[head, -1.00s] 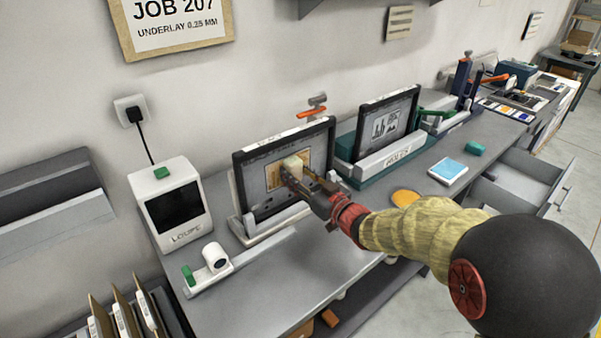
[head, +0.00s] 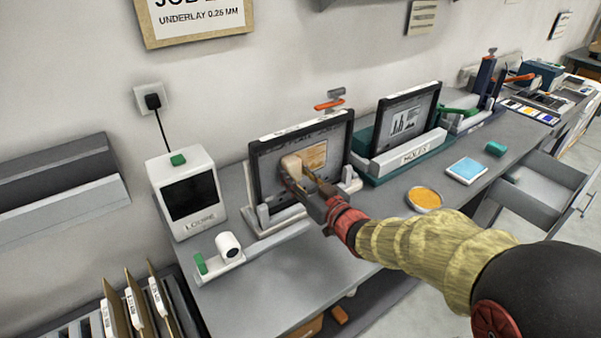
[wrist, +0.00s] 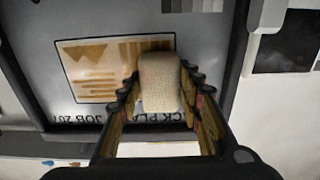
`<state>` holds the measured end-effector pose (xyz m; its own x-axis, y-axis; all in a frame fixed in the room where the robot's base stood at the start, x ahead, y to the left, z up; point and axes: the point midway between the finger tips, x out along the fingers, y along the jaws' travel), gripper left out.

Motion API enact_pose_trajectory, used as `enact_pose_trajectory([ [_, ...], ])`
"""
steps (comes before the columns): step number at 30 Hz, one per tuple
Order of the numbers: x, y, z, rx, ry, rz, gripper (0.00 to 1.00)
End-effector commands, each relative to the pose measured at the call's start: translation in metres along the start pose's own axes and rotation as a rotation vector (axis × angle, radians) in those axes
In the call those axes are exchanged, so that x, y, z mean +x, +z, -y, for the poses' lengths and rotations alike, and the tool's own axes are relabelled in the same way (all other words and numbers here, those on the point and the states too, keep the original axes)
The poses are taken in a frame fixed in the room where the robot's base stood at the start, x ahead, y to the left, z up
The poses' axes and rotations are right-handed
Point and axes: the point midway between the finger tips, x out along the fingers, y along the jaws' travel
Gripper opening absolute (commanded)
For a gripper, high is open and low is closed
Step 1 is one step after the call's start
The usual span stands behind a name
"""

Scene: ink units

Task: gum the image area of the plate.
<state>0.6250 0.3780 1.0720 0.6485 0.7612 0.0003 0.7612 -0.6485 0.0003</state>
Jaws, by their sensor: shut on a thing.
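The grey plate (head: 329,139) stands upright in a dark frame on the bench. Its image area (head: 316,157) looks tan in the head view. In the wrist view the image area (wrist: 88,72) is an outlined rectangle with brown shapes and lines, seen upside down. My gripper (head: 305,182) is shut on a pale sponge block (head: 291,166). The sponge (wrist: 159,84) covers the image area's left end in the head view, its right end in the wrist view. It looks against the plate, though contact is hard to confirm. A dish of orange liquid (head: 425,198) sits on the bench.
A white viewer box (head: 187,194) stands left of the plate, with a small white device (head: 228,245) before it. A second framed plate (head: 405,122) stands right. A blue pad (head: 467,170) lies near an open drawer (head: 545,195).

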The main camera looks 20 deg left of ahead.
Motion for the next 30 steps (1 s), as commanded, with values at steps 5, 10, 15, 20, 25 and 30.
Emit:
enact_pose_trajectory([
  [5, -0.001, 0.000, 0.012, -0.001, 0.000, 0.000, 0.15],
  [10, -0.001, 0.000, 0.013, -0.001, 0.001, 0.000, 0.15],
  [15, -0.002, -0.001, 0.013, -0.001, 0.001, 0.000, 0.15],
  [20, -0.015, -0.002, 0.012, -0.001, 0.003, -0.002, 0.15],
  [25, -0.030, -0.001, 0.012, -0.001, 0.002, -0.001, 0.15],
  [30, -0.045, -0.002, 0.012, -0.001, 0.003, -0.002, 0.15],
])
